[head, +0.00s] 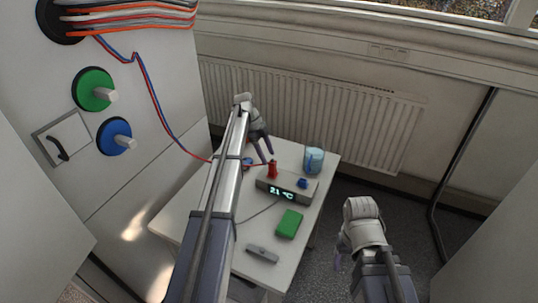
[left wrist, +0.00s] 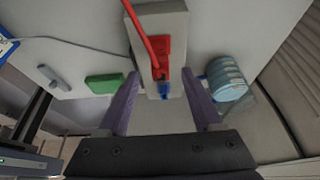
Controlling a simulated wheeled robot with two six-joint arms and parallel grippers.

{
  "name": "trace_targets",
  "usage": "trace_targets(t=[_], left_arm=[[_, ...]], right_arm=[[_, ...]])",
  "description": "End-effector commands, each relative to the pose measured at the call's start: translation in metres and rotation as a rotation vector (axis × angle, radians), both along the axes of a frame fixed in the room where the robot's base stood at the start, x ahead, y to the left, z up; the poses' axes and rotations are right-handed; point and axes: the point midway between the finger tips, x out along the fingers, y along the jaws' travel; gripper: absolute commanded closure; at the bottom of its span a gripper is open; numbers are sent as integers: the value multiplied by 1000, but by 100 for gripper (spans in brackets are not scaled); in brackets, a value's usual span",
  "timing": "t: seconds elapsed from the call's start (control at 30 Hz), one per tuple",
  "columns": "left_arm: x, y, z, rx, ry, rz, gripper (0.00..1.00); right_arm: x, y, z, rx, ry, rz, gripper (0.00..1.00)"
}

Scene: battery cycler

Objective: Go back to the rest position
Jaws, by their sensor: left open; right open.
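My left gripper (head: 262,149) is over the far part of the white table (head: 180,218), its fingers pointing down. In the left wrist view its two purple fingers (left wrist: 160,75) are spread with nothing held between them. Beyond the fingertips are a red plug (left wrist: 161,58) with a red lead and a small blue part (left wrist: 163,88) on a grey box. In the head view the box (head: 284,190) shows a lit "21 °C" display, with the red plug (head: 272,170) on top, just below the left fingertips. My right gripper (head: 338,262) hangs right of the table, open and empty.
A light-blue cup-like container (head: 314,160), a green block (head: 289,224) and a small grey piece (head: 262,254) are on the table. A cabinet (head: 60,100) with green (head: 92,88) and blue (head: 114,136) sockets stands left. A radiator (head: 310,115) is behind. Red and blue leads run from cabinet to table.

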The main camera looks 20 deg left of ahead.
Motion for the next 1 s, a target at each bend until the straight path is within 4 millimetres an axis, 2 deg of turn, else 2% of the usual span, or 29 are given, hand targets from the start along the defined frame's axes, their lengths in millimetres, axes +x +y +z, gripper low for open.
trace_targets(t=[0.03,0.2,0.53,0.63,0.67,0.77,0.9,1.0], left_arm=[[1,3,14,0,0,1,33],[1,12,32,0,1,2,33],[1,15,35,0,0,1,33],[-3,9,35,5,8,9,33],[-6,3,34,9,14,18,33],[-28,-31,32,45,62,89,33],[-85,-103,27,143,161,284,33],[-129,-148,24,225,213,453,33]], right_arm=[[0,0,14,0,0,0,29],[0,0,32,0,0,0,29],[0,0,35,0,0,0,29],[0,0,35,0,0,0,29],[0,0,35,0,0,0,29],[0,0,35,0,0,0,29],[0,0,35,0,0,0,29],[0,0,35,0,0,0,29]])
